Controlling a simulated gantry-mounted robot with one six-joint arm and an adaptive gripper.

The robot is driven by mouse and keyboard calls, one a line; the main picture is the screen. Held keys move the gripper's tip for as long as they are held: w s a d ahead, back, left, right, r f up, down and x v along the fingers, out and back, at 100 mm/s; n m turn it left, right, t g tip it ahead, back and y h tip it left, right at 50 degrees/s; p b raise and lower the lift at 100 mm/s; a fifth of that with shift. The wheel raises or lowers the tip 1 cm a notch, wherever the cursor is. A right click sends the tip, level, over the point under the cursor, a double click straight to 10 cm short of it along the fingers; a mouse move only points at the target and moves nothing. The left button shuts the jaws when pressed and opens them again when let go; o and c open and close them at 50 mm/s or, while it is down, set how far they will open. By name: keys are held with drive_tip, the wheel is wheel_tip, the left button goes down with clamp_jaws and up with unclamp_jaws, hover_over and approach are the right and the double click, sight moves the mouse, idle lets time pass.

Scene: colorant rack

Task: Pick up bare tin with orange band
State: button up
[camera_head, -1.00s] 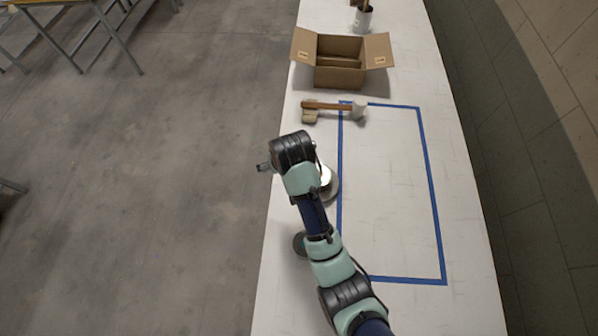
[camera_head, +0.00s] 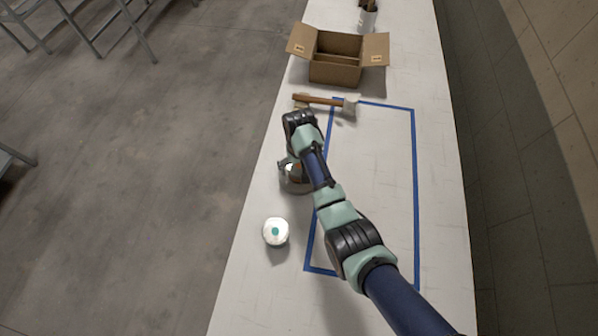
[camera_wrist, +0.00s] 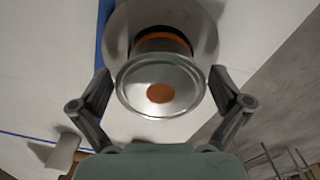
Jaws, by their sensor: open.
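The bare metal tin (camera_wrist: 135,97) shows in the wrist view from its lid end, with an orange dot on the lid and an orange band behind the rim. My gripper (camera_wrist: 160,82) is open, with one finger on each side of the tin. I cannot tell whether the fingers touch it. A round grey disc (camera_wrist: 203,32) lies behind the tin. In the head view my gripper (camera_head: 287,165) is over the table's left part, and my arm hides most of the tin.
A white tin with a teal dot (camera_head: 276,225) stands nearer on the table (camera_head: 245,285). Blue tape (camera_head: 413,180) outlines an area at right. A mallet (camera_head: 325,100), an open cardboard box (camera_head: 335,73) and a cup of tools (camera_head: 367,20) are farther back.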

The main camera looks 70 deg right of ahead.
wheel_tip(320, 180, down, 2)
drive_tip(key=shift+f, duration=0.15)
drive_tip(key=c, duration=1.3)
drive_tip(key=shift+c, duration=0.2)
wheel_tip(320, 180, up, 20)
drive_tip(key=p, duration=0.8)
drive_tip(key=shift+p, duration=0.4)
